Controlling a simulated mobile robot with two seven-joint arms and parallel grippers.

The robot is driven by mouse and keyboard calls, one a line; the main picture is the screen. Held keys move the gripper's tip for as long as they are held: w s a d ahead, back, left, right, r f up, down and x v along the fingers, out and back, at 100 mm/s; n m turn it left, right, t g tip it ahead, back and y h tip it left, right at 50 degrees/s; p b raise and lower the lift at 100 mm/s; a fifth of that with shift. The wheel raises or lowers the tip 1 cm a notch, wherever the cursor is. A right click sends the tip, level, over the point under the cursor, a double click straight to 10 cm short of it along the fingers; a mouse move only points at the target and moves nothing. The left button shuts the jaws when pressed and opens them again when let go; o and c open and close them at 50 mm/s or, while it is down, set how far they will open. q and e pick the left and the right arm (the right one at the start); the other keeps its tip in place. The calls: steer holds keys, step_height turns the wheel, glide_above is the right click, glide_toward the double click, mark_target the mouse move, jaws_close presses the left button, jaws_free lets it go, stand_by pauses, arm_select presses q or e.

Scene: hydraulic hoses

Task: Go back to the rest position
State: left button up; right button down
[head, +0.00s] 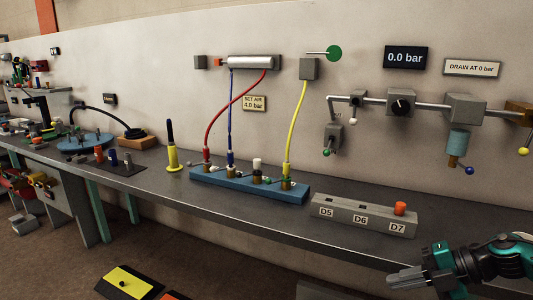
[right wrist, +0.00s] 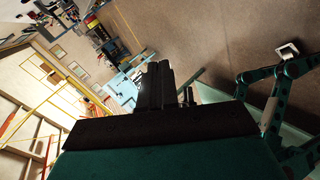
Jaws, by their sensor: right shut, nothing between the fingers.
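My right gripper (head: 405,278) is at the lower right of the head view, in front of the bench edge. Its fingers are together with nothing between them. It is apart from the hoses and the blocks. In the right wrist view its dark fingers (right wrist: 155,88) point out over the floor and bench area. My left gripper is not in the head view. Red, blue and yellow hoses stand plugged into a blue manifold (head: 240,187) on the bench. The red hose (head: 228,105) and blue hose (head: 230,115) rise to a grey cylinder; the yellow hose (head: 297,125) rises to a grey block.
The long grey bench (head: 285,212) runs along the wall. A grey block labelled D5, D6, D7 (head: 350,217) lies near its front edge, closest to my right gripper. A yellow-and-black pedal (head: 124,281) is on the floor. Open floor lies in front of the bench.

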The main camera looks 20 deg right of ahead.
steer(key=s+a+f+m+t+h, duration=0.2)
steer(key=s+a+f+m, duration=0.3)
steer(key=a+f+m, duration=0.4)
steer(key=s+a+f+m+t+h+p, duration=0.1)
steer(key=s+a+f+m+t+h, duration=0.1)
steer(key=s+a+f+m+h, duration=0.3)
steer(key=a+f+m, duration=0.4)
steer(key=a+m, duration=0.2)
steer(key=m, duration=0.2)
steer(key=shift+s+a+m, duration=0.2)
steer(key=shift+s+m, duration=0.05)
steer(key=shift+m, duration=0.15)
steer(key=shift+f, duration=0.15)
